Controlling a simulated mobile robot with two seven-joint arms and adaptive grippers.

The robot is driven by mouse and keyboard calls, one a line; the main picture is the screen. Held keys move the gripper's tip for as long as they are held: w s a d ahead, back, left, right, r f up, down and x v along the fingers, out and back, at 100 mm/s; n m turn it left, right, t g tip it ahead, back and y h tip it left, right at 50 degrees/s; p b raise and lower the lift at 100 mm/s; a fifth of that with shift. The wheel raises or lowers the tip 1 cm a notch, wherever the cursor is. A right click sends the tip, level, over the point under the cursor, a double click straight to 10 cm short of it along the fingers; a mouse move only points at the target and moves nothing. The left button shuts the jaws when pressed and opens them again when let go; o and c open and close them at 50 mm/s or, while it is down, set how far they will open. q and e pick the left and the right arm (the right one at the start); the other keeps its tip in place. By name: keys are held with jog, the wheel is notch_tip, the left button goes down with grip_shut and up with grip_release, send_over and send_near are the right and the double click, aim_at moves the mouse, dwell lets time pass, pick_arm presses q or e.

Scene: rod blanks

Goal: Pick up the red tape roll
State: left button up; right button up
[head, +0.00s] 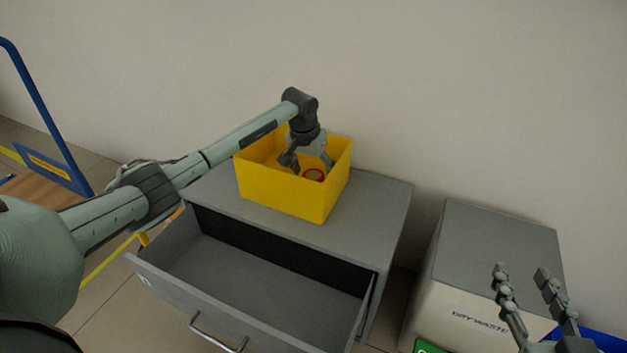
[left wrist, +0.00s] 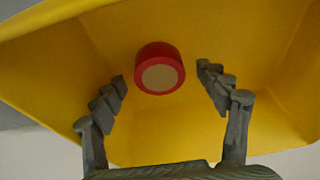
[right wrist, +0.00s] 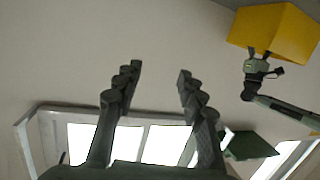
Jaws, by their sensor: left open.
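The red tape roll (head: 314,175) lies inside the yellow bin (head: 283,195), on its floor. In the left wrist view the roll (left wrist: 160,48) shows a red rim and a tan face, ahead of the fingers and between their lines. My left gripper (head: 306,166) reaches down into the bin; it is open and empty, and its fingers (left wrist: 163,85) stand either side of the roll without visibly touching it. My right gripper (head: 521,274) is open and empty at the lower right, away from the bin; its spread fingers also show in the right wrist view (right wrist: 158,75).
The bin stands on a grey cabinet (head: 385,199) whose drawer (head: 253,274) is pulled out and looks empty. A box labelled dry waste (head: 498,236) stands to the right, with a gap between. A blue-framed cart (head: 50,165) is at the left. The bin walls surround the left gripper.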

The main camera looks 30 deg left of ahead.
pick_arm(q)
jog(key=shift+c, duration=0.4)
jog(key=c, duration=1.2)
